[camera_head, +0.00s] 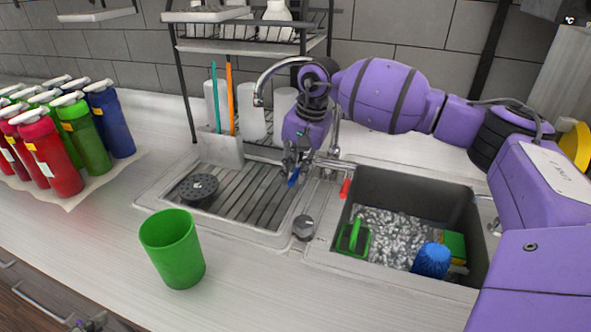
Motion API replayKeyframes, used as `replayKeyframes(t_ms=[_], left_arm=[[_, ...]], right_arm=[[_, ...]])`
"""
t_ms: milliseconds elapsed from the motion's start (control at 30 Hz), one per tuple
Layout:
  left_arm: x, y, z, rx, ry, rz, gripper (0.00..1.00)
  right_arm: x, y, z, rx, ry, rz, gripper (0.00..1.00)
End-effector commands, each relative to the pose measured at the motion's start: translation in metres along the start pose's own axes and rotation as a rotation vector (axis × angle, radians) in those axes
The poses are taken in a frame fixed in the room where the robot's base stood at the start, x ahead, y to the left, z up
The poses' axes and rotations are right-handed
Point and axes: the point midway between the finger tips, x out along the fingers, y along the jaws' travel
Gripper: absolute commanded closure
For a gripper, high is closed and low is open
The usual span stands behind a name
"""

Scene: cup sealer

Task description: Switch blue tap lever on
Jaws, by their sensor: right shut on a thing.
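The blue tap lever (293,178) shows as a small blue piece just below the fingers of my right gripper (296,165), left of the tap. My right gripper points down at the lever and is shut on it; the fingers hide part of the lever. The tap's curved metal spout (268,72) rises behind my gripper, and its base is partly hidden by the gripper. A red lever (345,189) sits to the right, at the sink's left edge. My left gripper is not clearly in view.
The sink basin (480,235) holds foamy water, a green-handled brush (354,238), a blue item (432,260) and a sponge (455,245). A green cup (172,248) stands on the counter. Several bottles (88,140) stand at left. A dish rack (185,85) is behind the drainer.

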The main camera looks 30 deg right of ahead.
Motion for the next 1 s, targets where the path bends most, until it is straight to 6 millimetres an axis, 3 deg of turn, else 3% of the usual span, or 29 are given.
replayKeyframes(t_ms=[333,733,767,800,900,1000], left_arm=[[0.011,0.000,-0.027,-0.026,0.020,-0.010,1.00],[0.011,0.000,-0.029,-0.027,0.021,-0.011,1.00],[0.011,0.000,-0.029,-0.027,0.021,-0.011,1.00],[0.011,0.000,-0.029,-0.027,0.021,-0.011,1.00],[0.011,0.000,-0.029,-0.027,0.021,-0.011,1.00],[0.011,0.000,-0.029,-0.027,0.021,-0.011,1.00]], right_arm=[[-0.016,-0.004,-0.007,0.046,-0.199,0.003,1.00],[-0.024,-0.004,-0.006,0.049,-0.244,0.001,1.00],[-0.024,-0.004,-0.006,0.049,-0.244,0.001,0.81],[-0.024,-0.004,-0.006,0.049,-0.244,0.001,0.75],[-0.024,-0.004,-0.006,0.049,-0.244,0.001,0.66],[-0.024,-0.005,-0.005,0.049,-0.244,0.001,0.66]])
